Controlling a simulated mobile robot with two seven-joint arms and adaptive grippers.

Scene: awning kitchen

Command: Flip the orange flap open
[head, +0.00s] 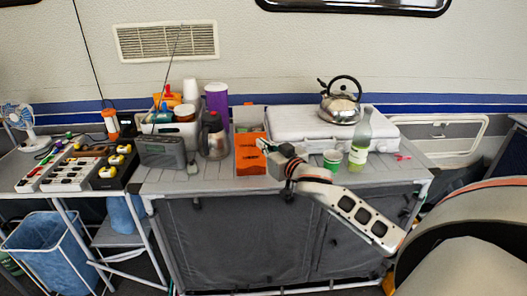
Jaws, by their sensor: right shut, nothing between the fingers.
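The orange flap (248,158) is in the middle of the grey table, on the near side of a small pale box (249,113). The flap has dark markings. The box's top shows uncovered behind the flap. My right gripper (264,147) reaches in from the right, shut and empty, with its fingertips over the flap's right edge. I cannot tell whether they touch it. My left gripper is not in view.
A kettle (341,106) stands on a white case (295,124) behind the arm. A clear bottle (360,143) and a green cup (332,160) stand close to my right arm. A coffee pot (213,138) and a grey radio (162,152) stand left of the flap.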

